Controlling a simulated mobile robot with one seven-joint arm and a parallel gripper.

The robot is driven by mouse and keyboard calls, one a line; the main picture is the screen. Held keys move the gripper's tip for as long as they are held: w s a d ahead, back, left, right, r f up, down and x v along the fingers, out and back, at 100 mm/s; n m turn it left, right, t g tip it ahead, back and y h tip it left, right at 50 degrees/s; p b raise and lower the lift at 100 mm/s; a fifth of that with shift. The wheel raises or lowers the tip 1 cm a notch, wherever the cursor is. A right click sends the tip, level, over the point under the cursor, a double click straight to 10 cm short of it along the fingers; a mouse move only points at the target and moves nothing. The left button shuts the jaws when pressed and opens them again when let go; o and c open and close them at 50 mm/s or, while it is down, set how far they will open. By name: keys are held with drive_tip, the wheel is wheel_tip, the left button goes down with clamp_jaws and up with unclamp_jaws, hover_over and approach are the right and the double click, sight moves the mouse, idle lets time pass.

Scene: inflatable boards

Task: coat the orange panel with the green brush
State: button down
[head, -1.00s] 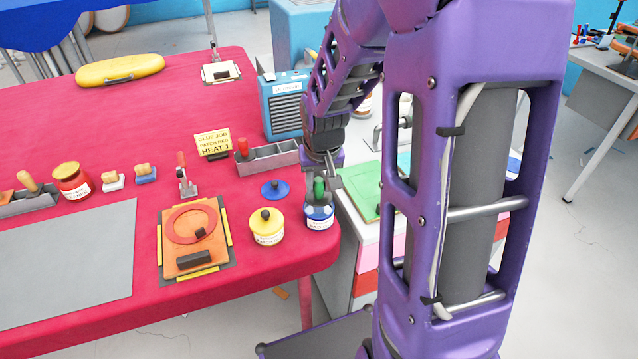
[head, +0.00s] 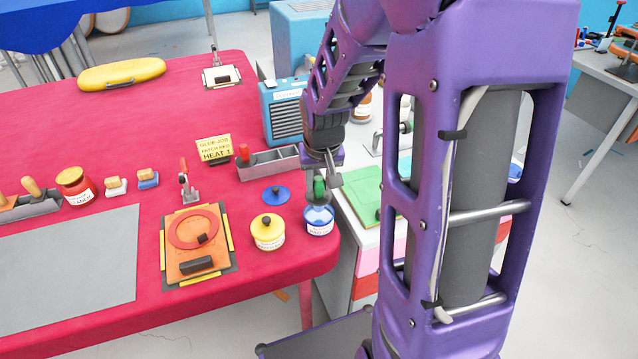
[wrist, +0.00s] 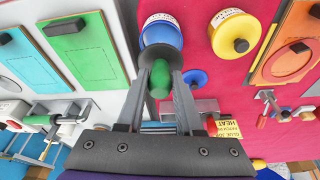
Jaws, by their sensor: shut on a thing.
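The green brush (head: 319,188) stands upright at the blue-labelled jar (head: 319,222) on the front right of the red table. My gripper (head: 322,181) is shut on its green handle, just above the jar. In the wrist view the green handle (wrist: 160,78) sits between the fingertips (wrist: 161,72), with the blue-rimmed jar (wrist: 161,34) beyond. I cannot tell whether the bristles are inside the jar. The orange panel (head: 215,251) lies left of the jar, with a red ring outline and a dark block on it. It also shows in the wrist view (wrist: 285,35).
A yellow-lidded jar (head: 268,232) and a blue lid (head: 275,196) stand between the panel and the jar. A toggle clamp (head: 187,185) stands behind the panel. A grey tray (head: 272,161) and a blue heater (head: 285,110) are farther back. A green panel (head: 366,190) lies at right.

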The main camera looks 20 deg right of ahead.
wheel_tip(320, 180, up, 3)
drive_tip(key=shift+f+p, duration=0.2)
drive_tip(key=shift+p, duration=0.55)
drive_tip(key=shift+r, duration=0.95)
